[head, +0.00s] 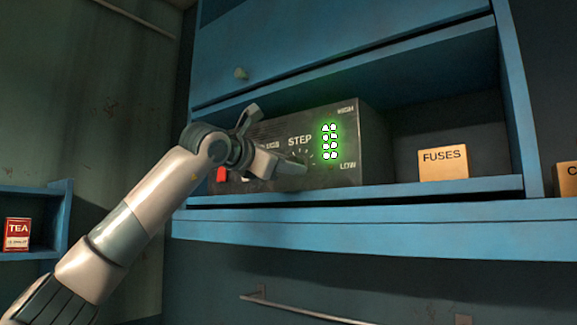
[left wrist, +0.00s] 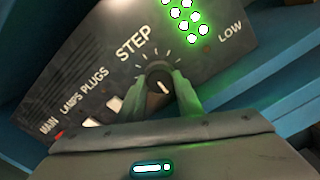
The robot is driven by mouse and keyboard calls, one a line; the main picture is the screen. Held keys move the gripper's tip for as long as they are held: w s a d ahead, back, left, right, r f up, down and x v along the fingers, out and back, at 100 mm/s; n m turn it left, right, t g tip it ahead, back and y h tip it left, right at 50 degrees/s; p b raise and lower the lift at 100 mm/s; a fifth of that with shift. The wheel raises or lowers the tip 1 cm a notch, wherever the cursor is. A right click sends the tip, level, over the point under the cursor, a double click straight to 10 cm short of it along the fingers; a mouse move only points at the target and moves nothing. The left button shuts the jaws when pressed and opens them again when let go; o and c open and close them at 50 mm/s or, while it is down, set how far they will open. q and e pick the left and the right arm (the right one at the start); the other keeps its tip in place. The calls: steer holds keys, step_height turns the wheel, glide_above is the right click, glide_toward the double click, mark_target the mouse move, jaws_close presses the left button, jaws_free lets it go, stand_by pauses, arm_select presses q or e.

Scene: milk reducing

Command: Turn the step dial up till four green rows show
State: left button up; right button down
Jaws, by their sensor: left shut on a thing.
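The step dial (left wrist: 158,78) is a dark round knob with a pale pointer mark, below the word STEP on a black panel box (head: 345,176). My left gripper (left wrist: 160,86) is shut on the dial, one finger on each side of it. In the head view my left gripper (head: 292,165) reaches the panel from the left and hides most of the dial. The green light display (head: 329,142) has several rows of paired lights lit; it also shows, cut by the top edge, in the left wrist view (left wrist: 185,20). My right gripper is out of view.
The box sits on a blue shelf (head: 400,192) under a blue cabinet front (head: 330,45). A FUSES box (head: 443,163) stands to its right. A red switch (head: 223,174) is at the panel's lower left. A TEA box (head: 18,234) stands far left. A rail (head: 300,309) runs below.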

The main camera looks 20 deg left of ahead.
arm_select(q)
steer(key=shift+r, duration=0.1)
steer(key=o, duration=1)
steer(key=shift+o, duration=0.2)
steer(key=shift+s, duration=0.15)
steer(key=b+v, duration=0.8)
steer(key=v, duration=0.9)
steer(key=shift+s, duration=0.15)
